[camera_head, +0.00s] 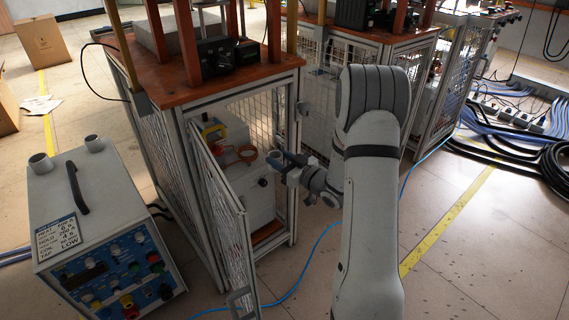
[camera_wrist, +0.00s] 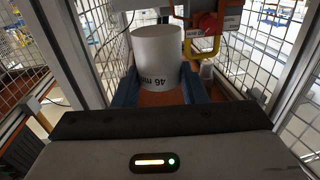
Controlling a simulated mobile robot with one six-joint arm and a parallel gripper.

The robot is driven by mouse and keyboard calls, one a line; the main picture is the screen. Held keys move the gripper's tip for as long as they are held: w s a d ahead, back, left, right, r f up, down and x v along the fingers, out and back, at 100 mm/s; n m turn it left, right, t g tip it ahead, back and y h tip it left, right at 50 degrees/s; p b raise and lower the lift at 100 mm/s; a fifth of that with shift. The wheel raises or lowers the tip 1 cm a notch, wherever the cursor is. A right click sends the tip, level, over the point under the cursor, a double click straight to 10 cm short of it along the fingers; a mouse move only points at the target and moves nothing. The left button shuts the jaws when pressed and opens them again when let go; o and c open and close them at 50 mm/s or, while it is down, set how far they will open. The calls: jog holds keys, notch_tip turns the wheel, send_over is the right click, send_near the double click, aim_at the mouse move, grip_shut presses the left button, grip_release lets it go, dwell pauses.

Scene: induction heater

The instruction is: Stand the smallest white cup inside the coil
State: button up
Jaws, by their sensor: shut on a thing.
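My gripper (camera_head: 277,160) is at the open front of the mesh cabinet, just right of the orange coil (camera_head: 247,153) in the head view. In the wrist view its blue fingers (camera_wrist: 157,88) are shut on a white cup (camera_wrist: 160,55) marked "46 mm". The fingers grip the cup from both sides, and its lower part sits between them. The coil is in front of a white unit inside the cabinet. The cup is beside the coil, not in it. The coil is not clear in the wrist view, where orange shows below the cup.
The cabinet's mesh door (camera_head: 222,215) stands open to the left of my gripper. A control box (camera_head: 100,230) with two pale cylinders on top stands at left. A blue cable crosses the floor.

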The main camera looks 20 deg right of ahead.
jog(key=w+d+x, duration=0.1)
jog(key=d+x, duration=0.1)
jog(key=x, duration=1.4)
jog(key=shift+w+b, duration=0.3)
jog(key=shift+w, duration=0.05)
jog(key=shift+a, duration=0.1)
jog(key=shift+s, duration=0.1)
dwell(0.5)
jog(key=shift+f+b, duration=1.95)
jog(key=shift+f, duration=0.25)
dwell(2.3)
dwell(0.4)
jog(key=o, duration=1.2)
